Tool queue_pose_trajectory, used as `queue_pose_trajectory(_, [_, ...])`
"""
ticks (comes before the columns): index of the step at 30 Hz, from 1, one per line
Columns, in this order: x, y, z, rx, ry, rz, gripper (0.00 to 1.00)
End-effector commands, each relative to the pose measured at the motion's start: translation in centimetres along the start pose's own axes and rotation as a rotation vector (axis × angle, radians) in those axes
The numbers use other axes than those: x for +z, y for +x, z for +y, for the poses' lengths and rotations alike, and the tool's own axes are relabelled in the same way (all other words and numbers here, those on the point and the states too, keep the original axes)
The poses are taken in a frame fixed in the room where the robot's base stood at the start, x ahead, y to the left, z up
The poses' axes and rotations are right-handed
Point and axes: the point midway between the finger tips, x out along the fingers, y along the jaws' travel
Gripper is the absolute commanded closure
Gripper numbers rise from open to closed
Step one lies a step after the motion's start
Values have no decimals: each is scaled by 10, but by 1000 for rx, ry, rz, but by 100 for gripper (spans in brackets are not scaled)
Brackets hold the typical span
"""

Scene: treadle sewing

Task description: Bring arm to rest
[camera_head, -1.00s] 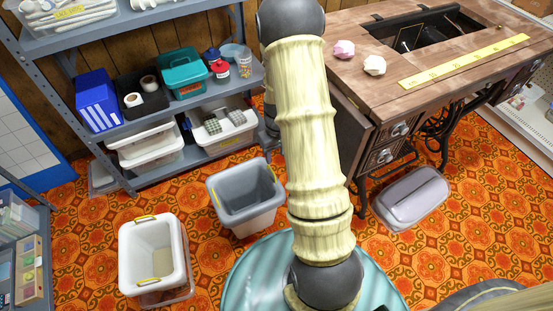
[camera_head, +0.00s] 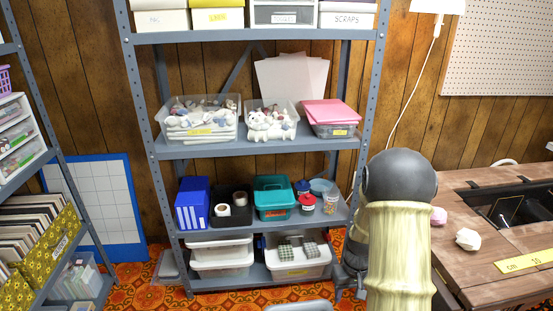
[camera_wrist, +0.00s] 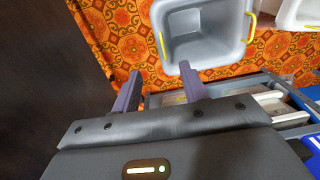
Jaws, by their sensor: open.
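My gripper (camera_wrist: 159,72) shows in the wrist view with its two dark fingers apart and nothing between them. Beyond the fingertips is a grey bin with yellow handles (camera_wrist: 200,42) on the patterned floor; I cannot tell the exact gap. In the head view my arm, with a dark round joint and a pale ribbed link, rises at the lower right, in front of the table's left edge. A dark part of my arm shows beside the shelf's lower right post. The gripper's fingers cannot be made out in the head view.
A grey metal shelf (camera_head: 240,150) with boxes and tubs stands against the wood wall. The wooden sewing table (camera_head: 490,265) is at right, with a pink lump (camera_head: 438,216) and a white lump (camera_head: 467,239) on it. A second shelf (camera_head: 60,150) stands at left.

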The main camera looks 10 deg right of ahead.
Motion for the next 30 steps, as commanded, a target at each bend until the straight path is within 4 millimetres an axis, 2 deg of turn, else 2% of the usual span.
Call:
queue_pose_trajectory(5, [9, -37, -23, 11, -4, 40, 56])
queue_pose_trajectory(8, [22, -66, -43, 18, -5, 75, 56])
queue_pose_trajectory(12, [45, -103, -69, 25, -5, 123, 56])
queue_pose_trajectory(15, [62, -123, -84, 28, -5, 156, 56])
queue_pose_trajectory(21, [91, -148, -105, 29, -6, 204, 56])
queue_pose_trajectory(28, [119, -168, -120, 27, -8, 250, 56])
queue_pose_trajectory(30, [117, -182, -120, 27, -4, 246, 56])
